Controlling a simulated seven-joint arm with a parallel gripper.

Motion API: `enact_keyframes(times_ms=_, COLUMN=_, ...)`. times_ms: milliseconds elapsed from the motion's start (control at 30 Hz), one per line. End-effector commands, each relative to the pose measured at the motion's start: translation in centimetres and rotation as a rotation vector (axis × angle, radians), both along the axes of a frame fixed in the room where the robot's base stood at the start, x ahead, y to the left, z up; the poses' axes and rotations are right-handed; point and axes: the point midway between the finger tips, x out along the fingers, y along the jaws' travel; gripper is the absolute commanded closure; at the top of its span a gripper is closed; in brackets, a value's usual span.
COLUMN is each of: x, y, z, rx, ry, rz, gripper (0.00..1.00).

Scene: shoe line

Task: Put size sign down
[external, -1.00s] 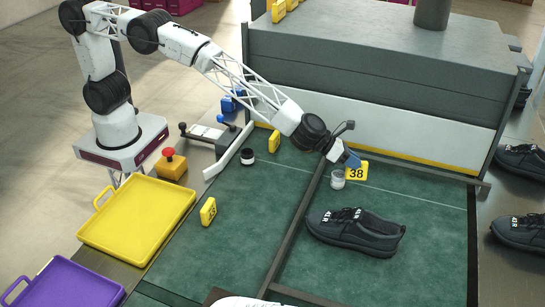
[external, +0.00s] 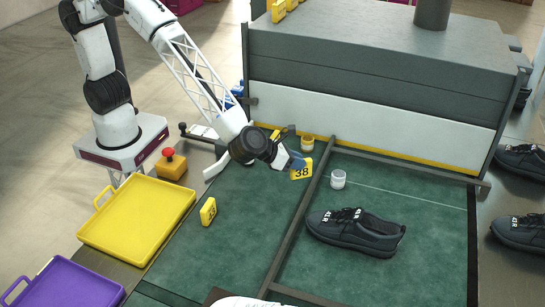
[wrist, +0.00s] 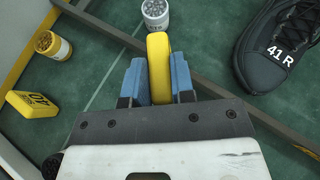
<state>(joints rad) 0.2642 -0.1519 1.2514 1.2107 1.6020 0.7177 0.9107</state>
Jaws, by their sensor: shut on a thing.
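My gripper (external: 297,163) is shut on the yellow size sign marked 38 (external: 301,171). In the wrist view the sign (wrist: 159,66) stands edge-on between my two blue fingers (wrist: 157,84). In the external view it shows upright, just left of the dark divider bar, over the left green lane. I cannot tell whether its lower edge touches the green surface. A second yellow sign (external: 208,211) stands on the left lane nearer the camera. A sign marked 40 (wrist: 33,103) lies left of my gripper in the wrist view.
A white jar (external: 338,179) and a black shoe (external: 355,231) are right of the divider bar (external: 300,220). A yellow-banded jar (external: 307,143) is behind the held sign. The yellow tray (external: 140,225) is at left. The left lane's front half is mostly clear.

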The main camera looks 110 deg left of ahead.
Motion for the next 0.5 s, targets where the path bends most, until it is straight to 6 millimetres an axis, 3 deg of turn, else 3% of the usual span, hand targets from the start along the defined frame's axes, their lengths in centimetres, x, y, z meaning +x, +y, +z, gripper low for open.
enact_keyframes(times_ms=300, x=-7.4, y=-1.4, z=1.7, rx=0.049, ry=0.039, rz=0.099, gripper=1.00)
enact_keyframes(times_ms=500, x=-10.1, y=-1.6, z=2.2, rx=0.065, ry=0.055, rz=0.133, gripper=1.00)
